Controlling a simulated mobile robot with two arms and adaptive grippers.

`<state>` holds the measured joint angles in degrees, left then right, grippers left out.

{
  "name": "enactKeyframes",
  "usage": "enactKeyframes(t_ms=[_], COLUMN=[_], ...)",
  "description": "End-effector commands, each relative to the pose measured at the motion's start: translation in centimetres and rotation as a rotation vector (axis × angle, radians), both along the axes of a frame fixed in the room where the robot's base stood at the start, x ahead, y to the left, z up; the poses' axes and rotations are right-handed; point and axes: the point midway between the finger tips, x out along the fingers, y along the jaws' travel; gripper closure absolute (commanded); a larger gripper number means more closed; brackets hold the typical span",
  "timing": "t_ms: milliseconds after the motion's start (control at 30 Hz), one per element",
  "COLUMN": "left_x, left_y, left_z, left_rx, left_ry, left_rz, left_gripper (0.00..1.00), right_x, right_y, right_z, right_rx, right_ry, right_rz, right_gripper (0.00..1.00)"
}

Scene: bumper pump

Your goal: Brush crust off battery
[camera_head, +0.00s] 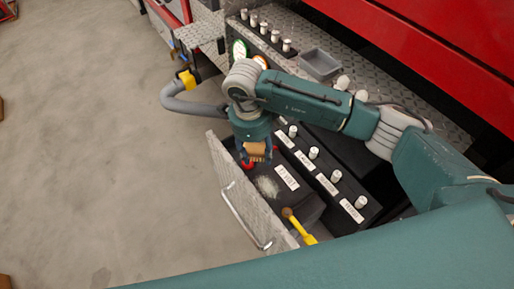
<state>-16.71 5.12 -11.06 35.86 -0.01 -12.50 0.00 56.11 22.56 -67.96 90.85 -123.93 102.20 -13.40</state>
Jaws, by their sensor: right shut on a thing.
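A dark battery (301,207) sits in an open compartment at the lower middle of the head view. A pale, powdery crust (267,187) lies on its top, left of a white label (287,177). My right gripper (256,150) points down over the far end of the battery. It is shut on a small tan-brown block, which looks like a brush (256,149). The brush is just beyond the crust; whether it touches the battery I cannot tell. My left gripper is not in view.
A yellow-handled tool with a brown round head (288,213) lies at the battery's near end. A metal door with a handle (240,210) stands open on the left. A black panel with white knobs (328,185) runs along the right. A grey tray (320,64) sits on the tread-plate step.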

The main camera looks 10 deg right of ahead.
Motion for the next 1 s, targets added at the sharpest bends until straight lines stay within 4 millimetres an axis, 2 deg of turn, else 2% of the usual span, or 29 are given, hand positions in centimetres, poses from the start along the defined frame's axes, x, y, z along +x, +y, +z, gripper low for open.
enactKeyframes(t_ms=[100, 233, 600, 1000], left_x=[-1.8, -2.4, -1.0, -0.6], left_y=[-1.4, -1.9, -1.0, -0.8], left_z=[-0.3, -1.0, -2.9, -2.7], left_rx=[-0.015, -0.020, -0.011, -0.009], left_ry=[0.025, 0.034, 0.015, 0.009], left_rz=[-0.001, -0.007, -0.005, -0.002], left_gripper=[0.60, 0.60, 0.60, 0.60], right_x=[0.0, 0.0, 0.0, 0.1], right_y=[0.2, 0.2, 0.2, 0.1], right_z=[-0.7, -1.6, -5.2, -5.2], right_rx=[0.002, 0.002, 0.004, 0.004], right_ry=[0.002, 0.003, 0.002, 0.001], right_rz=[-0.036, -0.037, -0.033, -0.039], right_gripper=[0.77, 0.77, 0.77, 0.77])
